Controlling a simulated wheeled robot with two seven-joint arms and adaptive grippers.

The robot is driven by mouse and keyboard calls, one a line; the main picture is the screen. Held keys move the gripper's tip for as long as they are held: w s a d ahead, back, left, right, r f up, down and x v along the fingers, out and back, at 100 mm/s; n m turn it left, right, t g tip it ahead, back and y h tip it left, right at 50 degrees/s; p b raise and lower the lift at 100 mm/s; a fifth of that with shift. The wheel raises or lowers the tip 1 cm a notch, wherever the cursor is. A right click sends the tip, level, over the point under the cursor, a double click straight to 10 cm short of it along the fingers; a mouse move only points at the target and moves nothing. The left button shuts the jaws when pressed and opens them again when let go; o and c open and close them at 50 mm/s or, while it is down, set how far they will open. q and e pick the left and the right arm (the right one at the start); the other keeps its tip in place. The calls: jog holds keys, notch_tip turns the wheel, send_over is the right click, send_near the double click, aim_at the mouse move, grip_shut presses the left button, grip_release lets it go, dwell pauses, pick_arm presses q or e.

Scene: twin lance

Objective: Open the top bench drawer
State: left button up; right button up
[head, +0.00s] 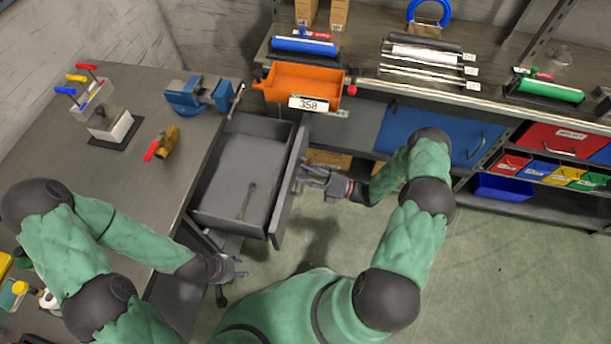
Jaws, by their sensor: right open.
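The top bench drawer (288,190) is pulled out from the grey workbench (185,85). Its inside shows, with a dark wrench-like tool (246,203) lying in it. My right gripper (308,176) is open at the outer side of the drawer front, by its handle. I cannot tell whether the fingers touch the handle. My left gripper (238,268) is low, beside the bench's front edge and below the near corner of the drawer. Its fingers are small in the view, and I cannot tell whether they are open or shut.
An orange bin (298,82) labelled 358 is on the back shelf. Blue (430,130) and red fronts line the back. Green floor at the right is clear.

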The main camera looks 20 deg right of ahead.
jog(key=v, duration=1.2)
dwell(0.3)
